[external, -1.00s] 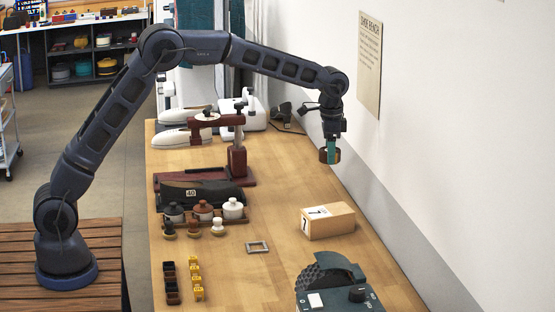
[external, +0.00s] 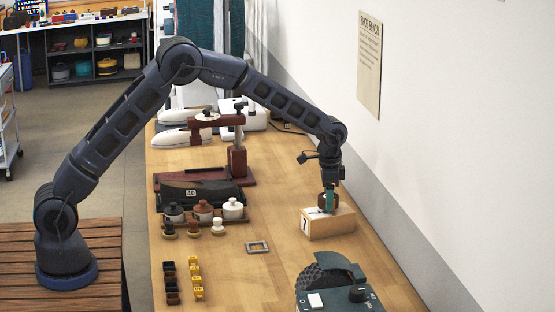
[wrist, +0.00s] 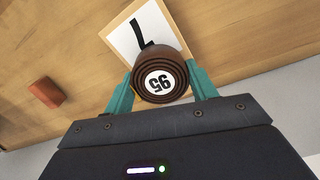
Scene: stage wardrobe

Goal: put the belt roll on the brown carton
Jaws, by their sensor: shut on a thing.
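The belt roll (wrist: 162,80) is a dark brown coil with a white "95" label, held between the teal fingers of my gripper (wrist: 160,88). The brown carton (external: 334,226) is a tan box with a white card marked "7" on its top and end. In the external view my gripper (external: 329,202) is right over the carton's top, with its fingers hiding most of the roll. In the wrist view the roll covers part of the "7" card. I cannot tell whether the roll touches the carton.
A dark green machine (external: 335,285) with a round wheel stands in front of the carton. A small metal frame (external: 257,247) lies to its left, and lidded pots (external: 203,210) stand farther left. The wall is close on the right. In the wrist view a reddish block (wrist: 45,92) lies on the bench.

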